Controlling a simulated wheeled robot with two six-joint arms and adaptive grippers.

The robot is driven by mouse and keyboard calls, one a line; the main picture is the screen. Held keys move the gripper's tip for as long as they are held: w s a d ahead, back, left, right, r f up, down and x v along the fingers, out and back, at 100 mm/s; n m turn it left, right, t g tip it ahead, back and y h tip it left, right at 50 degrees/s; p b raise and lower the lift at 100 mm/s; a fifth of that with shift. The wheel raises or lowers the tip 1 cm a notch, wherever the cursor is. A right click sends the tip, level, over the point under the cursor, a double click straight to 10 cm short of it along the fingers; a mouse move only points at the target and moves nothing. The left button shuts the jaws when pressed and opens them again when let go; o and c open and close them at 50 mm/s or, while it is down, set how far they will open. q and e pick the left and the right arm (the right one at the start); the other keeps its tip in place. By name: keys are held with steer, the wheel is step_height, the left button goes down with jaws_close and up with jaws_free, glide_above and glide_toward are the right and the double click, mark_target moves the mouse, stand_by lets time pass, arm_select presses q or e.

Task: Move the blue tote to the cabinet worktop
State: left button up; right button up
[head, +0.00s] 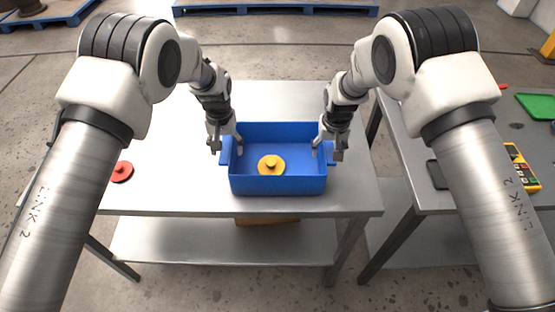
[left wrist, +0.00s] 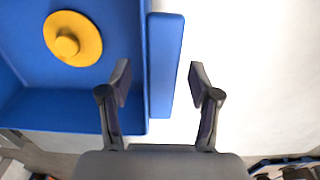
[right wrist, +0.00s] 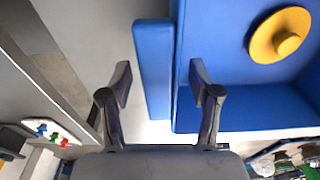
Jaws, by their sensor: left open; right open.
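The blue tote (head: 278,186) stands on a metal table with a yellow disc with a knob (head: 270,165) inside it. My left gripper (head: 226,150) is at the tote's left side. In the left wrist view its open fingers (left wrist: 160,82) are either side of the tote's side handle (left wrist: 165,65). My right gripper (head: 328,150) is at the tote's right side. In the right wrist view its open fingers (right wrist: 160,82) are either side of the other handle (right wrist: 153,70). Neither gripper is closed on the tote. I cannot make out which surface is the cabinet worktop.
A red knobbed disc (head: 122,171) lies left on the table (head: 180,190). A second table (head: 440,200) at right, beyond a gap, holds a yellow device (head: 522,170), a dark flat item (head: 437,174) and a green tray (head: 537,106). Blue pallets (head: 275,8) lie on the floor behind.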

arm_select(q)
steer(key=shift+w+f, duration=0.15)
arm_select(e)
steer(key=shift+w+f, duration=0.15)
arm_select(q)
jaws_close()
arm_select(e)
jaws_close()
